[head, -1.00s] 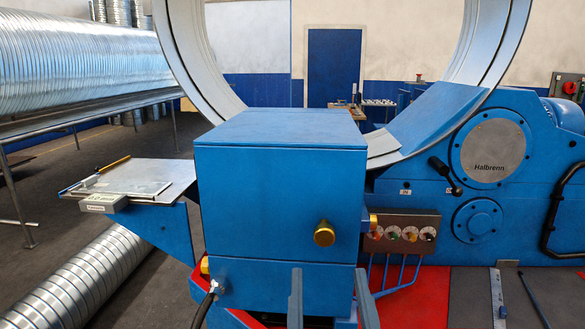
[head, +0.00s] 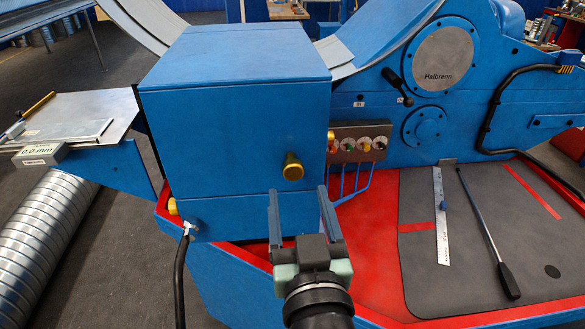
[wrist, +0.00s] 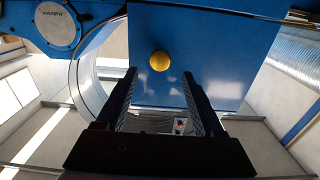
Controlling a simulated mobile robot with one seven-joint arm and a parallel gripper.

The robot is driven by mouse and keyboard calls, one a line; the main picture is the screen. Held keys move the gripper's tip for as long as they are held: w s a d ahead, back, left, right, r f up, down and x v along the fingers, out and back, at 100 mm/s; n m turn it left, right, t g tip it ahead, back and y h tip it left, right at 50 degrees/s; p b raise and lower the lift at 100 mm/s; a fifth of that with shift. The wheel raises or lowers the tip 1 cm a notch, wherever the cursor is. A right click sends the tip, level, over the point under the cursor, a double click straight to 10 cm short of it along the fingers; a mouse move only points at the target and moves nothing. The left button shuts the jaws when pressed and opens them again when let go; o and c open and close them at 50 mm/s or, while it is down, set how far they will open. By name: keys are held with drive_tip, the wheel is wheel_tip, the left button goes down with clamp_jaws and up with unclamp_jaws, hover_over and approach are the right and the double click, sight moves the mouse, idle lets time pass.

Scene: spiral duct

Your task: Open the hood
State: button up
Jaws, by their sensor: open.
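The hood (head: 230,130) is the upper part of a blue box on the machine and is shut, its lower edge resting along the seam above the blue base (head: 235,218). A round brass knob (head: 292,167) sticks out low on the right of its front face. My gripper (head: 298,192) is open and empty, in front of the box and just below the knob in the head view. In the wrist view, the knob (wrist: 160,61) shows just beyond and between the fingertips (wrist: 158,75), with no contact visible.
A dial panel (head: 358,143) stands right of the box. A side table (head: 70,120) is at the left, and a black hose (head: 181,270) hangs below. A steel rule (head: 440,215) and a black-handled rod (head: 487,235) lie on the grey mat (head: 420,280).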

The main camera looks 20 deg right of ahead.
sight(294, 172)
drive_tip(key=p+x, duration=0.1)
drive_tip(key=x, duration=0.6)
drive_tip(key=shift+w+d, duration=0.1)
drive_tip(key=shift+w, duration=0.25)
clamp_jaws()
idle(1.1)
